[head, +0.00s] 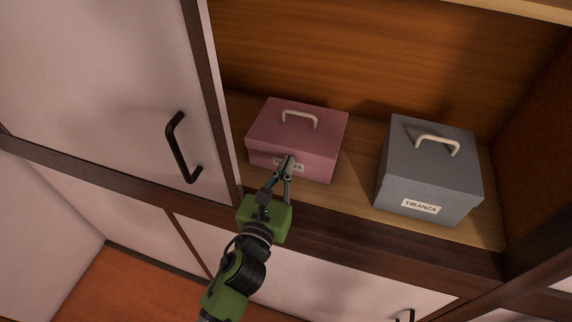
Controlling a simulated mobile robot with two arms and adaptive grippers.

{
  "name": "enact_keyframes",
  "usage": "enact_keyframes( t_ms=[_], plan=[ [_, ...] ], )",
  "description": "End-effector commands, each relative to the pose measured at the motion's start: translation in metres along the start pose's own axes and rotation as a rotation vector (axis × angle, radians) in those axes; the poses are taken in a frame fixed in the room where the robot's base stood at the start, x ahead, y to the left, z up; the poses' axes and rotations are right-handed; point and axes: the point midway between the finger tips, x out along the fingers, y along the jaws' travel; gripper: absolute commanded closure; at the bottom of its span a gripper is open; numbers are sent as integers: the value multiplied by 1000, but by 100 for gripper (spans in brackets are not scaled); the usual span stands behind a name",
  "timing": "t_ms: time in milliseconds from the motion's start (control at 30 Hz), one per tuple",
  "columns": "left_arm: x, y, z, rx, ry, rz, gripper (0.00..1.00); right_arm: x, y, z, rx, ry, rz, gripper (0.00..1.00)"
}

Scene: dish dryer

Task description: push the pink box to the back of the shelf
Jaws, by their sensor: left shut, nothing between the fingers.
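The pink box (260,124), with a pale handle on its lid and a white label on its front, sits on the wooden shelf (358,185). Some shelf shows behind it before the back wall. My left gripper (287,162) is shut and empty, its fingertips at the front face of the box over the label. They partly hide the label, and I cannot tell whether they touch the box. My right gripper is not in view.
A grey box (427,174) with a pale handle and a label stands to the right on the same shelf. A white cabinet door (95,90) with a dark handle covers the left side. Bare shelf separates the boxes.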

Motion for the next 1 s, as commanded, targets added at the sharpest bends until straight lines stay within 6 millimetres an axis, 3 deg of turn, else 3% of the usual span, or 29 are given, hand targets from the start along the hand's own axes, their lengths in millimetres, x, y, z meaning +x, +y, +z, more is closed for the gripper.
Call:
enact_keyframes(
  t_ms=[267, 700, 1000],
  plan=[
    [10, 0, 1, 1, -1, -1, 100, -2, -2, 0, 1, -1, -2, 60],
    [101, 0, 0, 1, -2, -1, 100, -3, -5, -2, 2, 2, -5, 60],
    [114, 0, 0, -1, 0, 0, 100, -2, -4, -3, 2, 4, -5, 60]
  ],
)
